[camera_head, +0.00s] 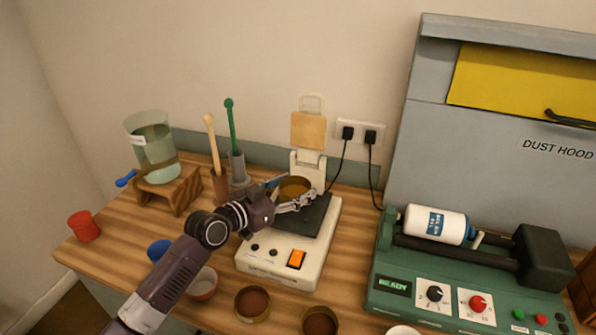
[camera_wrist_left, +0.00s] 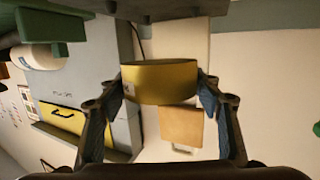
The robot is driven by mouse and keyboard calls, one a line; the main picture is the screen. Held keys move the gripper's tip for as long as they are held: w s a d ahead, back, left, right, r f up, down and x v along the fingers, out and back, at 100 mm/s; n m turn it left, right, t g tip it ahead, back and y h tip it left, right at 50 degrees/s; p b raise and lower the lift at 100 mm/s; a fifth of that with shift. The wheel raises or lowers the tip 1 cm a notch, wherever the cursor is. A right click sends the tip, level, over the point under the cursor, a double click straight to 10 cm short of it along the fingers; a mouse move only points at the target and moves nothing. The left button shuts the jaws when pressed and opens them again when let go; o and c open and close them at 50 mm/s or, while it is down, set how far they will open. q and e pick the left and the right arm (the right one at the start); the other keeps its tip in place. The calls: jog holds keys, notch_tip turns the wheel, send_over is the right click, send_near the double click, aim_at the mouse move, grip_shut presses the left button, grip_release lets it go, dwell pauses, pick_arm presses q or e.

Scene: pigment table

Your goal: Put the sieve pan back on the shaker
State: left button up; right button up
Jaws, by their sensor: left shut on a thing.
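The sieve pan (camera_head: 295,185) is a round, brass-yellow ring held between the fingertips of my left gripper (camera_head: 292,190). In the left wrist view the pan (camera_wrist_left: 160,84) sits between the two fingers, one on each side. The shaker (camera_head: 255,266) is a cream box with a dark top plate (camera_head: 312,216), knobs and an orange switch. The pan is over the back part of the shaker, by its upright post (camera_head: 308,163). I cannot tell whether it touches the plate. My gripper and forearm hide the plate's left part. My right gripper is not in view.
A green roller machine (camera_head: 430,318) with a white bottle (camera_head: 436,224) stands right, before the grey dust hood (camera_head: 400,150). Several small bowls (camera_head: 252,303) line the front. A glass beaker (camera_head: 155,150) on a wooden stand (camera_head: 172,190) and a red cup (camera_head: 84,226) are left.

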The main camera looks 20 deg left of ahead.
aim_at(297, 210)
pick_arm(q)
jog(key=shift+w+r, duration=0.45)
jog(key=shift+w, duration=0.05)
jog(key=shift+w+d+f, duration=0.1)
jog(key=shift+w, duration=0.05)
jog(key=shift+d+f+b, duration=0.1)
jog(key=shift+f+b, duration=0.7)
jog(key=shift+f, duration=0.05)
notch_tip(297, 210, down, 4)
jog(key=b, duration=0.3)
jog(key=shift+r, duration=0.1)
jog(key=shift+f+b, duration=0.3)
jog(key=shift+b, duration=0.05)
jog(key=shift+r+p, duration=0.3)
